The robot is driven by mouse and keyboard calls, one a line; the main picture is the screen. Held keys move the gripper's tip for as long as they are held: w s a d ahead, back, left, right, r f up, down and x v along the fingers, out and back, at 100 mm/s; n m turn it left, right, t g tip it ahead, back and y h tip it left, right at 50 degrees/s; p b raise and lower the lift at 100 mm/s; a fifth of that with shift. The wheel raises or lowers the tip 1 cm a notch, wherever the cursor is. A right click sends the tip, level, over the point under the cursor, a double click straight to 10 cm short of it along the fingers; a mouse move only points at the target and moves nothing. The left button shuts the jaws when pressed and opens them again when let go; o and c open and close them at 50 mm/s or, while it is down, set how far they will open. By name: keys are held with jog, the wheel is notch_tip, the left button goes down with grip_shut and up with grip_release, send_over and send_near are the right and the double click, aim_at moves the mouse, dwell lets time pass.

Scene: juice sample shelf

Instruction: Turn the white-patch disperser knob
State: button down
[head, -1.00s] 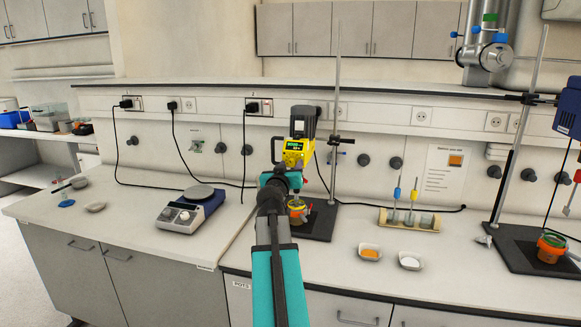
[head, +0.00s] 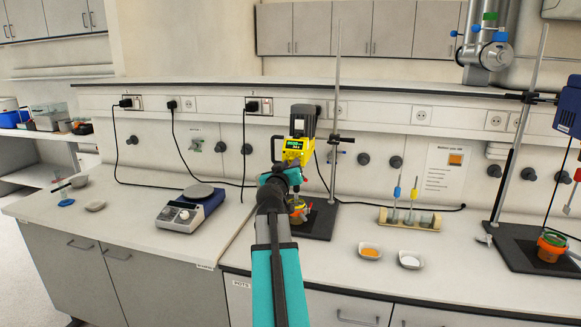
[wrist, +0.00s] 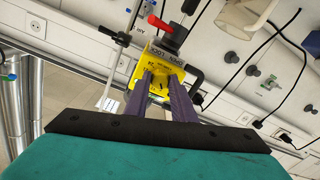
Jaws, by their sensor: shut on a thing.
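The disperser (head: 296,148) is a yellow unit with a green-lit display and a dark motor top, mounted on a stand over a small orange pot (head: 297,215). In the wrist view its yellow body (wrist: 154,63) carries black lettering that includes LOCK. My gripper (wrist: 161,84) has two dark purple fingers against the yellow face, shut on the knob, which the fingers mostly hide. I cannot make out a white patch. In the head view my teal wrist covers the fingertips and the disperser's lower part.
A stand rod (head: 337,90) rises behind the disperser. Two small dishes, with orange (head: 370,251) and white (head: 410,260) contents, lie to the right. A blue disperser (head: 568,108) stands at the far right.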

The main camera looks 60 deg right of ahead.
jog(key=shift+n+p, duration=1.4)
jog(key=shift+n, duration=6.5)
jog(key=shift+g, duration=0.3)
jog(key=c, duration=1.5)
grip_release()
jog(key=shift+r, duration=0.1)
jog(key=shift+a, duration=0.1)
